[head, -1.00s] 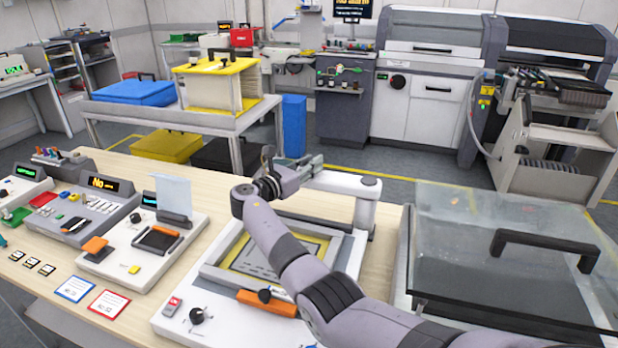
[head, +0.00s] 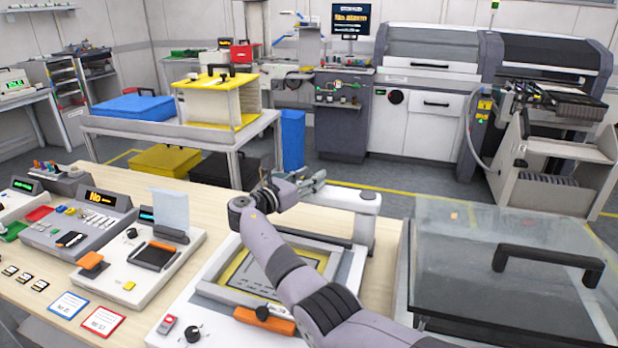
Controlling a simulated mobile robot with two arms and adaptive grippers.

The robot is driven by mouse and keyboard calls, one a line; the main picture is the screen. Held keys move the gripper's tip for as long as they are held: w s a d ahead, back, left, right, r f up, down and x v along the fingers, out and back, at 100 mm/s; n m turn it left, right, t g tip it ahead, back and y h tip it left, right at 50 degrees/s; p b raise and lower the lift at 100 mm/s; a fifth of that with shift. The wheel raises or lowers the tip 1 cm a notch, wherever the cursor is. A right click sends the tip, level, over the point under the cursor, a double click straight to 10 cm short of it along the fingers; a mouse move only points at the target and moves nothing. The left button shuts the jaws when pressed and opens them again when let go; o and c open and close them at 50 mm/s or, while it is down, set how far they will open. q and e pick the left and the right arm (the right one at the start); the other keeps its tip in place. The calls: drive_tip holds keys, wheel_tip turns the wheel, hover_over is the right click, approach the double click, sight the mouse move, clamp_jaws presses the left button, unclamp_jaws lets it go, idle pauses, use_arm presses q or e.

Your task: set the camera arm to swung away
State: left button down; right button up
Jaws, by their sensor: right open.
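The camera arm (head: 345,196) is a white bar reaching left from a round post (head: 366,215) at the back right of a white bench unit. It lies across the back of the unit's frame with the yellow-edged panel (head: 268,270). My right gripper (head: 314,181) is open at the bar's left part, just behind or above it; I cannot tell whether it touches. My right forearm and wrist cover the bar's left end and part of the frame. My left gripper is not in view.
A case with a clear lid and black handle (head: 548,262) stands to the right. An orange handle (head: 264,318) is on the unit's front. Left are a device with a small upright screen (head: 169,212) and a grey control box (head: 85,225). A trolley (head: 190,135) stands behind.

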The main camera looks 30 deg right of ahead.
drive_tip(key=v, duration=1.2)
